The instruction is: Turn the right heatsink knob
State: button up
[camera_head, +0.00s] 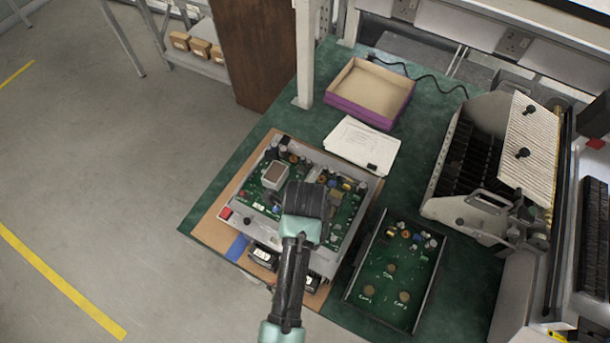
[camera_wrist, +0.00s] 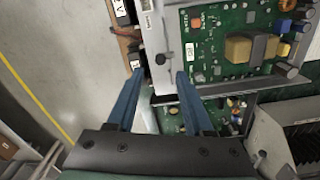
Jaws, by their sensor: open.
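My gripper (camera_head: 305,203) is over the front part of an open electronics unit, with its fingertips hidden below it in the head view. In the wrist view its two blue fingers (camera_wrist: 160,74) are apart with nothing held. The unit's pale metal front strip (camera_wrist: 150,38) runs up between and beyond the fingers. A small black knob (camera_wrist: 161,53) stands on this strip, just beyond the fingertips. In the head view a black knob (camera_head: 247,221) sits at the strip's left; the right part is hidden by my arm.
A separate green circuit board (camera_head: 390,285) lies to the right. A purple-sided box (camera_head: 347,110) and white papers (camera_head: 345,146) lie behind the unit. A machine with a ribbed pale panel (camera_head: 530,135) stands at the right.

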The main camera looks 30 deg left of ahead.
notch_tip(320, 180, down, 6)
jog(key=shift+r, duration=0.1)
dwell(0.4)
